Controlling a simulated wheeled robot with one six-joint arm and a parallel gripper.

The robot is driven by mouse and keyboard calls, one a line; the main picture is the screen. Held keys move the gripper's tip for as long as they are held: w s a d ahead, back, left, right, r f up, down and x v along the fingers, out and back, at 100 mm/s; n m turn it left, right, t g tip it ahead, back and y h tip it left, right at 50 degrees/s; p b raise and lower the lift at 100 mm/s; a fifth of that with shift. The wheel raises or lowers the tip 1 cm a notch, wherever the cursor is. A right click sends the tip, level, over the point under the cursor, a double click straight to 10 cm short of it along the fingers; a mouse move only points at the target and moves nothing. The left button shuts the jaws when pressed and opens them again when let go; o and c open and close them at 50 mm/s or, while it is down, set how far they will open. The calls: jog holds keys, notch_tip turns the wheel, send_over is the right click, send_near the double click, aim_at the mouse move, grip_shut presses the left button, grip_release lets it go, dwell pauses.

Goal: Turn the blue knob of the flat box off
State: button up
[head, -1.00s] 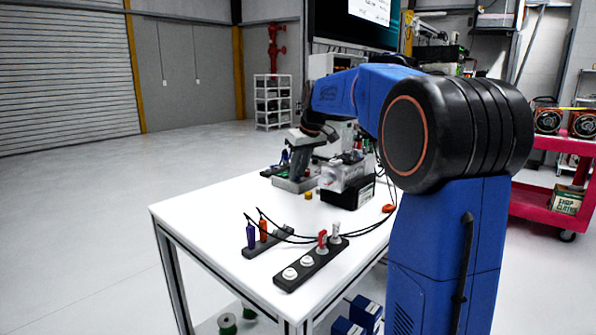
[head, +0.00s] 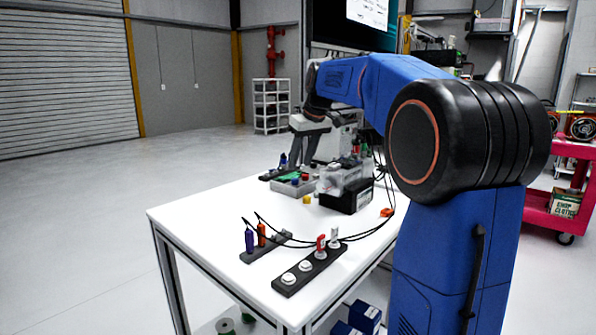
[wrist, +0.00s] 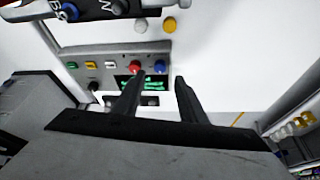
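The knob's setting is too small to read. My gripper (head: 304,160) is above the far end of the table, fingers pointing down, apart and empty. In the wrist view my gripper (wrist: 155,88) is also open, apart from the knob.
A grey box (wrist: 112,49) with coloured buttons and a green part lies below my fingers. A clear-and-black device (head: 345,190) stands to its right. Dark strips with plugs and cables (head: 312,268) lie at the near end. The table's (head: 200,215) left part is clear.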

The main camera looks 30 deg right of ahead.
jog(key=v, duration=1.1)
jog(key=shift+s+d, duration=0.1)
